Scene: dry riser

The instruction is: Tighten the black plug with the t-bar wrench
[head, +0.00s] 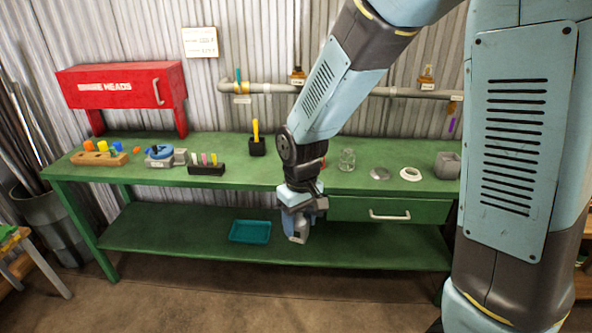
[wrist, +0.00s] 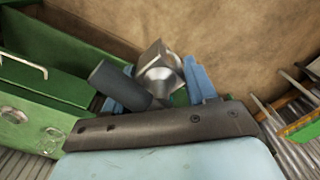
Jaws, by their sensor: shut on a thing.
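My gripper (head: 300,218) hangs down in front of the green bench, below the level of its top. In the wrist view its blue fingers (wrist: 197,80) are shut on a tool with a dark cylindrical bar (wrist: 112,82) and a bright metal square head (wrist: 157,66); this looks like the t-bar wrench. In the head view the tool is a small grey shape (head: 298,233) under the gripper. I cannot pick out the black plug; it may be hidden or too small to tell.
The green bench (head: 130,150) carries a wooden block (head: 98,160), a black rack (head: 207,169), a glass jar (head: 347,160) and a grey block (head: 447,165). A grey pipe (head: 345,90) with labelled fittings runs along the wall. A teal tray (head: 250,232) sits on the lower shelf.

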